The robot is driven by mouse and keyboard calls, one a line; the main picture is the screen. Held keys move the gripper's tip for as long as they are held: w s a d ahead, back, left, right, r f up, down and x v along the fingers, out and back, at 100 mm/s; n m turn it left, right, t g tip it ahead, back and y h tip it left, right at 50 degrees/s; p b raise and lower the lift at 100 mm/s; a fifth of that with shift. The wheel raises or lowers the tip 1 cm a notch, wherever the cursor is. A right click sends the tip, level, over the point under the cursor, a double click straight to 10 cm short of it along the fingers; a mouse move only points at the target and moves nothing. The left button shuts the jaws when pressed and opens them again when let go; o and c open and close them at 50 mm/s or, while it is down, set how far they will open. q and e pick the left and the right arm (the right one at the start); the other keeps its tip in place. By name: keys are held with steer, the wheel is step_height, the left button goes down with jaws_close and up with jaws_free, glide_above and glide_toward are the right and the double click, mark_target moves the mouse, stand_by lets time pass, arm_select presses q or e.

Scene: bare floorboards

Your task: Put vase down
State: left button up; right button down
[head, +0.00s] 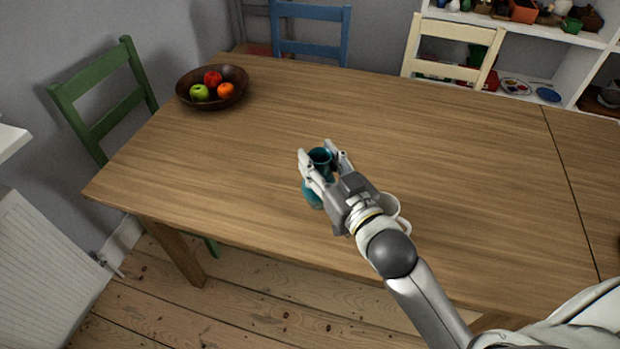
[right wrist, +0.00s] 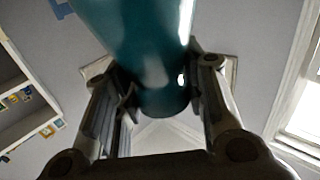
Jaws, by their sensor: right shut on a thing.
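A teal vase (head: 320,157) is between the fingers of my right gripper (head: 318,158) in the head view, over the near middle of the wooden table (head: 420,130). The gripper is shut on the vase near its top. Part of the vase's lower body shows to the left of the gripper, and the rest is hidden. In the right wrist view the vase (right wrist: 140,50) fills the upper middle between both fingers (right wrist: 160,90). I cannot tell whether its base touches the table. My left gripper is not in view.
A dark bowl (head: 236,98) with fruit stands at the far left. Green (head: 102,127), blue (head: 311,12) and cream (head: 457,30) chairs border the table. The tabletop's middle is clear.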

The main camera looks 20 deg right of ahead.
steer(key=shift+w+a+f, duration=0.4)
steer(key=shift+f, duration=0.25)
steer(key=f, duration=0.3)
steer(key=shift+w+a+f, duration=0.1)
steer(key=shift+w+a, duration=0.2)
steer(key=shift+a, duration=0.1)
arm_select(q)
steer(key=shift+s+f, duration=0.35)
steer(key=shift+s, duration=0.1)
arm_select(e)
steer(key=shift+f, duration=0.5)
steer(key=c, duration=0.9)
jaws_free()
steer(key=shift+f, duration=0.1)
arm_select(q)
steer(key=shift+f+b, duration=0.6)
steer(key=shift+b, duration=0.25)
arm_select(e)
steer(key=s+d, duration=0.2)
steer(key=s, duration=1)
steer(key=shift+d+r, duration=0.2)
